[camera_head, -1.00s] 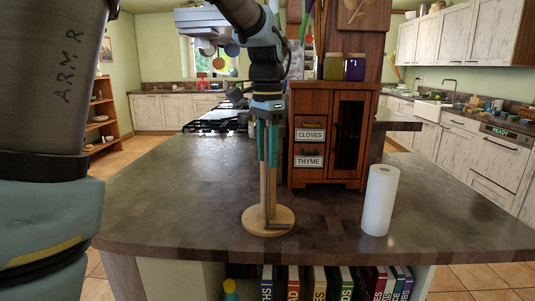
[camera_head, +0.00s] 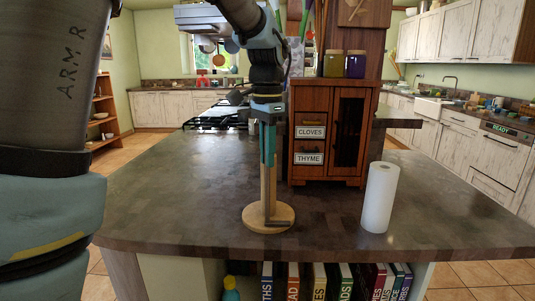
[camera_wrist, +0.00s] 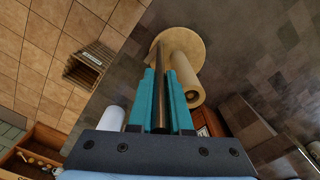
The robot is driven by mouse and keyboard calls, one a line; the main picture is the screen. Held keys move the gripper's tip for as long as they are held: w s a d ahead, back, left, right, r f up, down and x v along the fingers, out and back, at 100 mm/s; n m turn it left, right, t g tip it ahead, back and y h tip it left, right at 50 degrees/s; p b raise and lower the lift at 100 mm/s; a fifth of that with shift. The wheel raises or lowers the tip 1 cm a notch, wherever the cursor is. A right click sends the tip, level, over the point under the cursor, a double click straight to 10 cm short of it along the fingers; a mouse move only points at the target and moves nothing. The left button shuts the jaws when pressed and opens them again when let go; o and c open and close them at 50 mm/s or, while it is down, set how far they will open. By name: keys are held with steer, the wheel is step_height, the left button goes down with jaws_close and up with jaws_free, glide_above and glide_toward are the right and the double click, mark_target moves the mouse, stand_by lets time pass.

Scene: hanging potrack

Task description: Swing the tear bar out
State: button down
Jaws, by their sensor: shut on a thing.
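A wooden holder stands upright on the counter, with a round base (camera_head: 256,217) and a wooden post (camera_wrist: 187,82). Its dark tear bar (camera_head: 274,205) rises close beside the post and bends at its foot over the base. The bar also shows in the wrist view (camera_wrist: 160,82), running between the teal fingers. My gripper (camera_head: 268,163) points straight down and is shut on the tear bar, above the base. The upper part of the post is mostly hidden behind my fingers in the head view.
A white paper roll (camera_head: 380,198) stands on the counter to the right. A wooden spice cabinet (camera_head: 311,178) with jars on top stands behind the holder. Cookbooks (camera_head: 318,284) sit under the front counter edge. The counter left of the holder (camera_head: 170,205) is clear.

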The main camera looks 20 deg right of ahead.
steer(key=shift+s, duration=0.1)
stand_by(0.4)
steer(key=shift+s+d+n+p, duration=0.3)
steer(key=shift+s+n, duration=0.65)
steer(key=shift+n, duration=1.4)
steer(key=shift+s+d+n+p, duration=0.1)
steer(key=shift+s+n+p, duration=0.6)
steer(key=shift+n, duration=1.6)
steer(key=shift+s+d+n+p, duration=0.2)
steer(key=shift+s+n, duration=0.95)
steer(key=shift+n, duration=1.2)
steer(key=c, duration=0.8)
jaws_free()
steer(key=shift+c, duration=0.2)
